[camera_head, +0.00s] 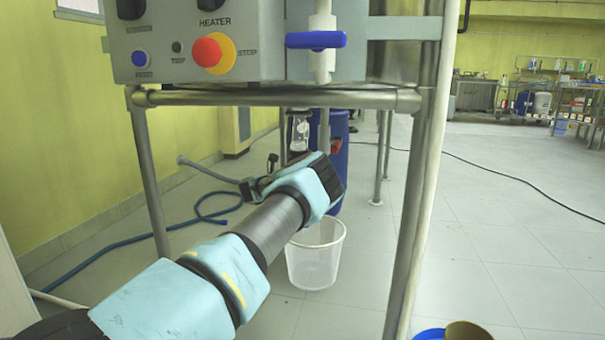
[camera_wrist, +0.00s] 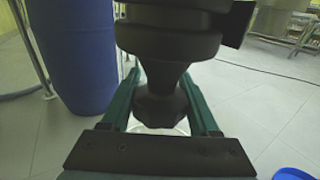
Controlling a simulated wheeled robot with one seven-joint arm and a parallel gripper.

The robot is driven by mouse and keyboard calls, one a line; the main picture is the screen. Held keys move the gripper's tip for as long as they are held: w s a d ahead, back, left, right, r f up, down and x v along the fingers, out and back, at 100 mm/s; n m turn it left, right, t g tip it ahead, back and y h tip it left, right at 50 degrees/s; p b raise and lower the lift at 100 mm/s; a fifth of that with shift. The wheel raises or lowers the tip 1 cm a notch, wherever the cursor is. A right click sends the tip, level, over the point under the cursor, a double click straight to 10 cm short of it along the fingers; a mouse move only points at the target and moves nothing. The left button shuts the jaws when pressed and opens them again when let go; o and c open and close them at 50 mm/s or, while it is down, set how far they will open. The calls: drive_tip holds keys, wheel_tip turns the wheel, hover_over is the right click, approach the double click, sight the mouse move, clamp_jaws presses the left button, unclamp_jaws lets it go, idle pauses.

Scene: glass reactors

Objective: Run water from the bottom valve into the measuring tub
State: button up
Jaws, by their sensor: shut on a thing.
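The clear measuring tub (camera_head: 314,262) stands upright on the floor beneath the steel frame, below my gripper (camera_head: 325,182). Its pale rim (camera_wrist: 160,129) shows partly in the wrist view. My gripper also shows in the wrist view (camera_wrist: 161,90), with its green fingers shut on a dark valve part (camera_wrist: 160,105) that tapers and then flares between them. I cannot tell whether this part is turned open; no water is visible. In the head view my wrist hides the held part. A small red part (camera_head: 336,146) shows just behind my gripper.
A white tap with a blue handle (camera_head: 316,40) hangs beside the control panel (camera_head: 180,50). Steel frame legs (camera_head: 408,220) stand on both sides of my arm. A blue drum (camera_wrist: 75,55) stands behind. A blue hose (camera_head: 130,246) lies at left. The floor at right is mostly clear.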

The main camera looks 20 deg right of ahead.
drive_tip(key=m+g+h+b, duration=0.1)
drive_tip(key=m+g, duration=0.1)
drive_tip(key=g, duration=0.1)
drive_tip(key=s+m+g+b, duration=0.1)
drive_tip(key=m+g+b, duration=0.1)
drive_tip(key=g, duration=0.1)
drive_tip(key=m+g+h+b, duration=0.1)
drive_tip(key=m+g, duration=0.1)
drive_tip(key=shift+s+d+f+g+h+b, duration=0.2)
drive_tip(key=shift+g+h+b, duration=0.1)
drive_tip(key=shift+g+b, duration=0.1)
drive_tip(key=shift+s+g+b, duration=0.1)
drive_tip(key=shift+g+b, duration=0.25)
drive_tip(key=shift+g, duration=0.05)
drive_tip(key=shift+r+m+g+b, duration=0.2)
drive_tip(key=shift+m+g+b, duration=0.1)
drive_tip(key=shift+m+g, duration=0.15)
drive_tip(key=o, duration=1.4)
drive_tip(key=shift+w+a+p, duration=0.15)
drive_tip(key=shift+a+p, duration=0.9)
drive_tip(key=shift+a, duration=1.65)
drive_tip(key=shift+w+a+p, duration=0.15)
drive_tip(key=shift+a+p, duration=0.9)
drive_tip(key=shift+a, duration=1.6)
